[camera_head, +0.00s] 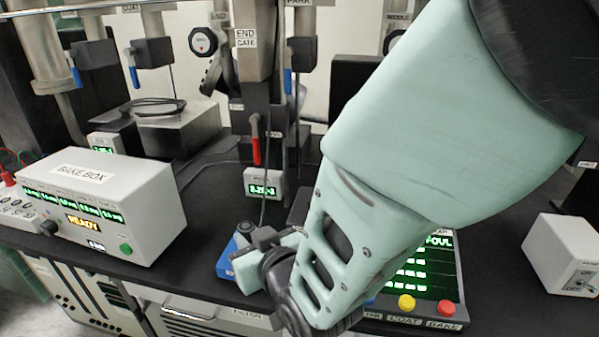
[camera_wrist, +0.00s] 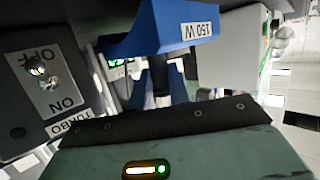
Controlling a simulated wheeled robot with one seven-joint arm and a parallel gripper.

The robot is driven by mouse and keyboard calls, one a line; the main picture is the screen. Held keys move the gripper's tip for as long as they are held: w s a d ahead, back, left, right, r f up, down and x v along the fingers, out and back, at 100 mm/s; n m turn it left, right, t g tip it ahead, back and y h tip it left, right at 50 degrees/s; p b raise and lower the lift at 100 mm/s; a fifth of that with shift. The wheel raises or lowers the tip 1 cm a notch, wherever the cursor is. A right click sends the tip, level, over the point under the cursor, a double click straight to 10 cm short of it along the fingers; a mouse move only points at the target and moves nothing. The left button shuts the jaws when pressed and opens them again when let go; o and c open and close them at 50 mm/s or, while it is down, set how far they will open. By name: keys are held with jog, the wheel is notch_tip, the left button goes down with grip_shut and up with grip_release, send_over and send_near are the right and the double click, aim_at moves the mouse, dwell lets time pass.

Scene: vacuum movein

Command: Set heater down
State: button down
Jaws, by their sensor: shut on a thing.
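The heater (camera_head: 228,262) is a blue block beside my gripper in the head view, partly hidden by my wrist. In the wrist view the blue heater (camera_wrist: 165,32) fills the top middle, with an upside-down "150 W" label. My gripper (camera_wrist: 160,85) is shut on it, its dark fingers reaching to the blue body. In the head view my gripper (camera_head: 262,243) is low over the black bench top (camera_head: 205,215). Whether the heater touches the bench is unclear.
The white bake box (camera_head: 100,195), lit "READY", stands at left. A small readout (camera_head: 264,182) is behind the heater. A button panel (camera_head: 425,300) is partly behind my arm. A white switch box (camera_head: 565,252) stands at right. Flanged metal pipes with valves stand behind.

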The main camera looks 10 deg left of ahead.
jog(key=shift+f, duration=0.4)
jog(key=shift+f, duration=0.1)
jog(key=shift+f, duration=0.2)
jog(key=c, duration=1.1)
grip_release()
jog(key=shift+c, duration=0.2)
jog(key=shift+r, duration=0.1)
